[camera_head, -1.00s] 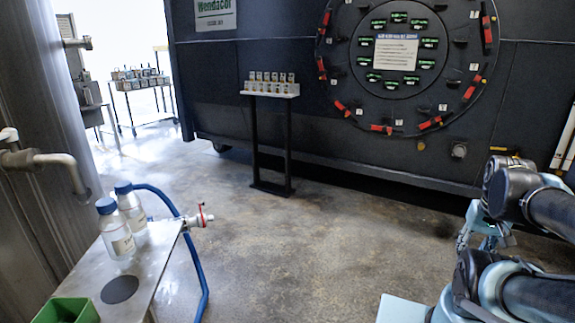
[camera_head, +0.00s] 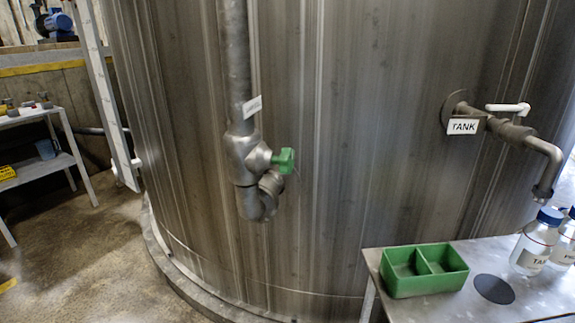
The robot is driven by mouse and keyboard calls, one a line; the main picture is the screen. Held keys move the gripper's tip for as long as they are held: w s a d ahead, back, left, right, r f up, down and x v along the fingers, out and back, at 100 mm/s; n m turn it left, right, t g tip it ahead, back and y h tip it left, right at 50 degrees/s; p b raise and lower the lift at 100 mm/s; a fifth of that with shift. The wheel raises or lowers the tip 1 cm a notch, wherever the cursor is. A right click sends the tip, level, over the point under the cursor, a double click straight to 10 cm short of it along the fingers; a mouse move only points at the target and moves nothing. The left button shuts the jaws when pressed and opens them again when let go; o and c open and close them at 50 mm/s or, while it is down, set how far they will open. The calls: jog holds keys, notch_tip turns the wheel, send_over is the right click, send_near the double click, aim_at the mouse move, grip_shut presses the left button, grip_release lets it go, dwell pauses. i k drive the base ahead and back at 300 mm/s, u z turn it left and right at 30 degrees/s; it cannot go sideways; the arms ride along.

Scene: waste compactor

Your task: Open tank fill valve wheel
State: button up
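A large metal tank (camera_head: 335,60) fills the middle of the head view. A grey pipe (camera_head: 234,60) runs down its front to a valve body (camera_head: 247,158). A small green handle (camera_head: 284,161) sticks out on the right of this valve. A white tag (camera_head: 253,106) hangs above it, too small to read surely, so I cannot tell if this is the fill valve. Further right is a tap with a white lever (camera_head: 508,109) and a sign reading "TANK" (camera_head: 463,127). My gripper is not in view.
A metal table (camera_head: 545,295) at lower right holds a green two-part tray (camera_head: 425,287), a dark round pad (camera_head: 494,289) and bottles (camera_head: 536,240). A shelf (camera_head: 40,163) stands at left. Floor (camera_head: 95,255) between it and the tank's base rim is clear.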

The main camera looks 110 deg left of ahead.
aim_at(286, 161)
jog(key=u, duration=4.05)
jog(key=i, duration=1)
jog(key=u, duration=0.3)
jog(key=k, duration=0.35)
